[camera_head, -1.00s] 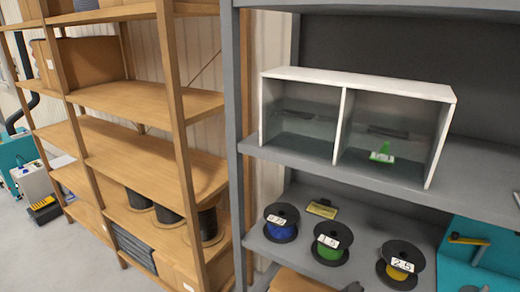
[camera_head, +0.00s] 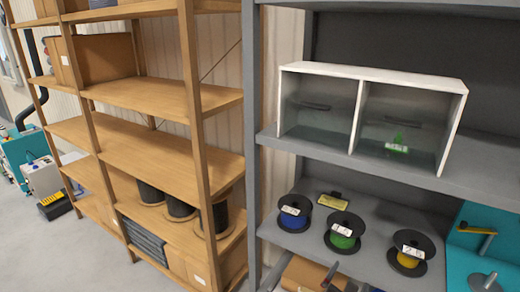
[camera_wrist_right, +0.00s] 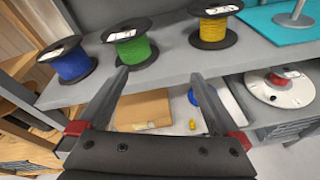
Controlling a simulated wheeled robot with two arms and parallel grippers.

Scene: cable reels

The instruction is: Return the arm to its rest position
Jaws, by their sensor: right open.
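My right gripper (camera_wrist_right: 160,95) is open and empty in the right wrist view, its two dark fingers spread in front of the shelf that holds the reels. In the head view only a small dark part of it (camera_head: 330,275) shows at the bottom edge. A blue reel (camera_head: 294,213), a green reel (camera_head: 343,232) and a yellow reel (camera_head: 411,253) stand on the grey shelf with number labels. They also show in the right wrist view, beyond the fingertips and apart from them. My left gripper is in neither view.
A white two-compartment case (camera_head: 360,72) with clear fronts stands on the upper grey shelf (camera_head: 480,170). A wooden rack (camera_head: 150,95) with large dark reels stands at left. A cardboard box (camera_wrist_right: 143,108) and a white reel with red cable (camera_wrist_right: 279,88) sit lower down. A teal panel (camera_head: 480,240) is at right.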

